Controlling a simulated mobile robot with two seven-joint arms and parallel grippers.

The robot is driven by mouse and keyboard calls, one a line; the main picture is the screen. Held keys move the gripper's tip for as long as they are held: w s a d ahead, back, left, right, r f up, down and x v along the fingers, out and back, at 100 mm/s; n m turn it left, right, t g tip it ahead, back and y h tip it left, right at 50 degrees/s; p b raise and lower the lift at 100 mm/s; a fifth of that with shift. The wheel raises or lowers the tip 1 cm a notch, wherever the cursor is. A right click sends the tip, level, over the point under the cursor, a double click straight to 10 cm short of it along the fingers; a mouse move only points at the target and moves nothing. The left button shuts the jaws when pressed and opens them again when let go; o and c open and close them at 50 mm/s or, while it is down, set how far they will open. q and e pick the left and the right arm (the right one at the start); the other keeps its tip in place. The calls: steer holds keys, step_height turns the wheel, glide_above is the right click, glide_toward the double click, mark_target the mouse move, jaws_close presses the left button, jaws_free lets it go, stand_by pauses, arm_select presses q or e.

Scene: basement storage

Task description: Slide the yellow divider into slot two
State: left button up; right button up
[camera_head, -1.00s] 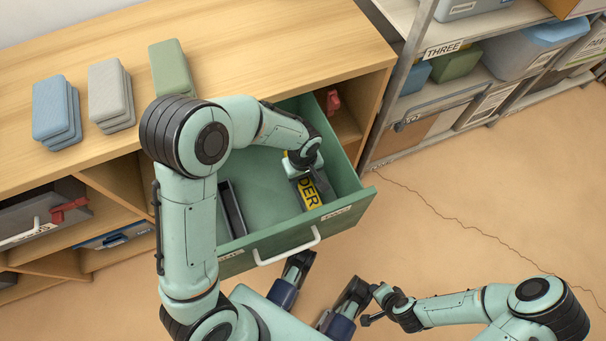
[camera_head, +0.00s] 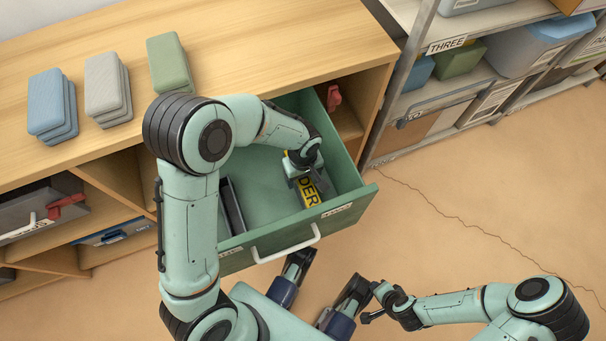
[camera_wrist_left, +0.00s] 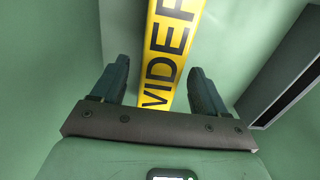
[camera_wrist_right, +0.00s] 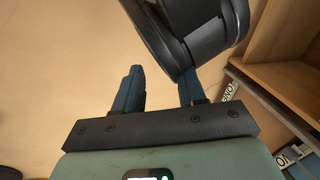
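The yellow divider (camera_head: 308,193) with black lettering lies in the open green drawer (camera_head: 285,238), toward the drawer's right side. My left gripper (camera_head: 306,183) is over it and hides part of it in the head view. In the left wrist view, the divider (camera_wrist_left: 168,50) passes between the two spread fingers of my left gripper (camera_wrist_left: 160,85); neither finger clearly touches it. My right gripper (camera_head: 369,317) is outside the drawer, low at the front. Its fingers are apart and empty in the right wrist view (camera_wrist_right: 160,90). I cannot make out a slot marked two.
A dark grey narrow piece (camera_head: 232,206) stands in the drawer's left part. Blue (camera_head: 52,105), grey (camera_head: 106,93) and green (camera_head: 169,62) blocks are on the wooden top (camera_head: 240,40). A metal shelf (camera_head: 440,95) stands at right. The floor (camera_head: 470,205) is clear.

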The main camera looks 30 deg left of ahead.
steer(key=shift+s+a+f+g, duration=0.1)
steer(key=shift+s+a+g, duration=0.1)
steer(key=shift+s, duration=0.3)
steer(key=shift+s+a+f+g, duration=0.1)
steer(key=shift+s+a+g, duration=0.1)
steer(key=shift+s, duration=0.25)
arm_select(q)
steer(key=shift+r, duration=0.5)
step_height(320, 180, up, 2)
steer(key=shift+r+p, duration=0.25)
steer(key=shift+p, duration=0.45)
arm_select(e)
steer(key=w+d+r+t, duration=0.2)
steer(key=w+d, duration=0.1)
steer(key=w, duration=0.2)
arm_select(q)
step_height(320, 180, up, 10)
steer(key=p, duration=0.3)
arm_select(e)
steer(key=s+a+r+g, duration=0.1)
steer(key=s+a+r, duration=0.2)
steer(key=s, duration=0.2)
steer(key=shift+r+g, duration=0.15)
steer(key=shift+g, duration=0.25)
arm_select(q)
steer(key=shift+f, duration=0.1)
